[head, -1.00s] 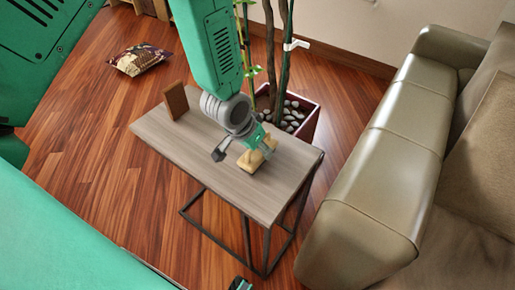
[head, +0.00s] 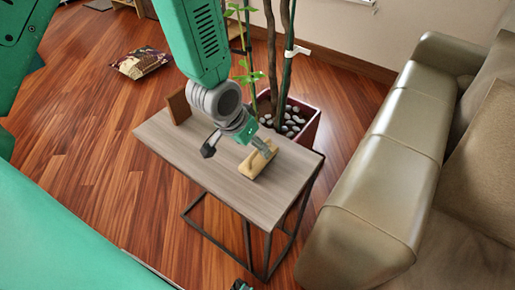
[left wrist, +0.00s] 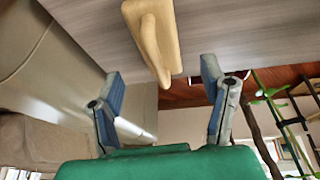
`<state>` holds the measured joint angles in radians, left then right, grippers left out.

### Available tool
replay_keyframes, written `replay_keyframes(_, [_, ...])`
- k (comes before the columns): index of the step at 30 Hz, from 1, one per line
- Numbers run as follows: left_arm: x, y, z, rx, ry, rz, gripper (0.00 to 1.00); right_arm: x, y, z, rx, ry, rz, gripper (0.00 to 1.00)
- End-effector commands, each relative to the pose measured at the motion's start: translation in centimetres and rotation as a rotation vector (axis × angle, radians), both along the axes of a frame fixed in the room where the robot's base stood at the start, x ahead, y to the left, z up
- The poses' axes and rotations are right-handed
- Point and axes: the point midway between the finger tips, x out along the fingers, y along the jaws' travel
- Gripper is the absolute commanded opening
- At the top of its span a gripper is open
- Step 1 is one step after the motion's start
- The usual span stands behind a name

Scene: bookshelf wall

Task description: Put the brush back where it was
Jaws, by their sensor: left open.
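The brush (head: 257,161) is a pale wooden piece with a raised grip. It rests on the grey wooden side table (head: 200,160), near its right part. In the left wrist view the brush (left wrist: 153,40) lies ahead of the fingers, apart from both. My left gripper (head: 237,148) is over the table just left of and above the brush in the head view. In the left wrist view my left gripper (left wrist: 163,85) has its two blue-padded fingers spread wide with nothing between them. My right gripper does not show clearly.
A brown upright block (head: 179,106) stands at the table's back left. A plant in a dark red pot (head: 305,128) with pebbles stands just behind the table. A beige sofa (head: 385,170) is to the right. A cushion (head: 140,62) lies on the open wood floor at left.

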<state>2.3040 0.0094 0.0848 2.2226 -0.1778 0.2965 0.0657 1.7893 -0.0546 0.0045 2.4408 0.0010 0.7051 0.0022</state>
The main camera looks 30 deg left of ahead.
Motion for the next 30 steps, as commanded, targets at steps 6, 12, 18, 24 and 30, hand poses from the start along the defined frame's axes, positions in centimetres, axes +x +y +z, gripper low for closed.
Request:
replay_keyframes(6, [-1.4, 0.6, 4.1, 0.000, 0.000, 0.000, 0.65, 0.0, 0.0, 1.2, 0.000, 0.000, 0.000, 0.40])
replay_keyframes(12, [-2.1, 0.8, 5.5, 0.000, 0.002, 0.000, 0.65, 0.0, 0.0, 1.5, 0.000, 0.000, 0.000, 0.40])
replay_keyframes(18, [-2.5, 0.9, 5.0, 0.002, 0.011, 0.002, 0.65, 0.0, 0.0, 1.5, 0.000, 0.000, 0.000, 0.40])
replay_keyframes(24, [-8.2, 1.7, -2.3, 0.021, 0.126, 0.042, 0.65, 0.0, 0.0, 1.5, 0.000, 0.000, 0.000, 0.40])
replay_keyframes(30, [-17.5, 3.4, -9.7, 0.076, 0.256, 0.087, 0.65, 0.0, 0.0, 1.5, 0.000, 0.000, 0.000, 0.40])
